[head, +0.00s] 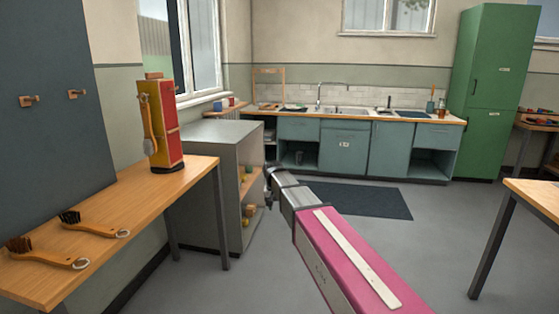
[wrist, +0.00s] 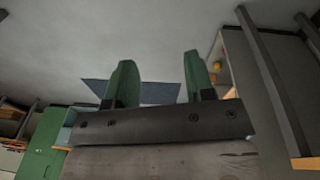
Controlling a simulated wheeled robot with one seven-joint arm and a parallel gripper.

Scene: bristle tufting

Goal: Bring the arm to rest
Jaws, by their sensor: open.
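My arm, with a pink and white link, reaches into the middle of the room in the head view. My gripper (head: 270,172) is at its far end, small and dark, in front of the grey shelf unit's open side. In the wrist view my gripper (wrist: 160,85) shows two green fingers standing apart. Nothing is between them but the grey floor and the dark mat behind. It touches nothing that I can see.
A wooden table (head: 110,255) at left bears two brushes (head: 85,224) (head: 45,252) and a red and yellow box (head: 160,125). A grey shelf unit (head: 215,150) stands beyond it. Another table (head: 535,195) is at right. A dark mat (head: 350,199) lies on otherwise clear floor.

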